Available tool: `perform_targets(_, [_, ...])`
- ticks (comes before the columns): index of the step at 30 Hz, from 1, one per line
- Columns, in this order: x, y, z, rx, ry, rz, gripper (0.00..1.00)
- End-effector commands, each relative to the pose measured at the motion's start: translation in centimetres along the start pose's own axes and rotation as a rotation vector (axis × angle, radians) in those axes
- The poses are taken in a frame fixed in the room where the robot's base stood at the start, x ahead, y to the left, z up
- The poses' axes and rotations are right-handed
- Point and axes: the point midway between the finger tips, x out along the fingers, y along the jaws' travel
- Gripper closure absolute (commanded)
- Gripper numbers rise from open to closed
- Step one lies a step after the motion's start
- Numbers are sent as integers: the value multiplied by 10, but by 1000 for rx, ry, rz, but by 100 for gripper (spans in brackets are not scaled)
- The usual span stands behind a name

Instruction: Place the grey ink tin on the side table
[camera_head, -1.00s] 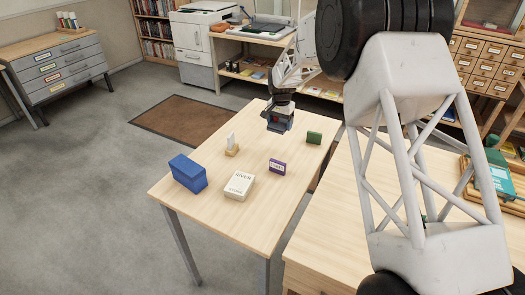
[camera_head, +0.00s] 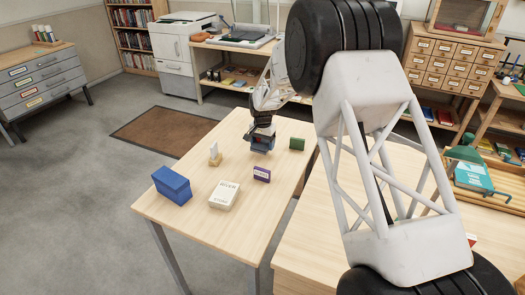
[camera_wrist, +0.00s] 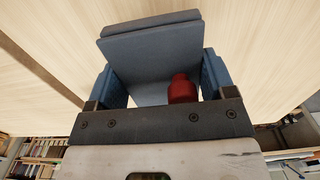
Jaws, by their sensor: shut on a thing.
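My gripper (camera_head: 262,142) is low over the far part of a light wood table (camera_head: 205,240), shut on a blue-grey, box-like thing, which I take for the grey ink tin. In the wrist view this tin (camera_wrist: 150,45) fills the space between the blue finger pads of my gripper (camera_wrist: 165,88). A small red, rounded piece (camera_wrist: 183,90) shows beside or on it; how they join is unclear. I cannot tell whether the tin touches the tabletop.
On the table are a green block (camera_head: 297,144), a purple box (camera_head: 262,174), a cream box (camera_head: 224,195), a blue box (camera_head: 172,185) and a wooden holder with a white card (camera_head: 215,157). Another wooden table (camera_head: 310,235) stands at the right, partly behind my arm.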

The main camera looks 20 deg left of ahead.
Motion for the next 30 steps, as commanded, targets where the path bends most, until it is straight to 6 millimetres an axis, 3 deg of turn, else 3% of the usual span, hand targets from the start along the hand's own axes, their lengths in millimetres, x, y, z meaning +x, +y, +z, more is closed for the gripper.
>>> perform_targets(12, [34,0,0,0,0,0,64])
perform_targets(27, [39,0,0,0,1,-1,64])
perform_targets(28, [40,0,0,0,0,0,22])
perform_targets(30, [40,0,0,0,0,0,11])
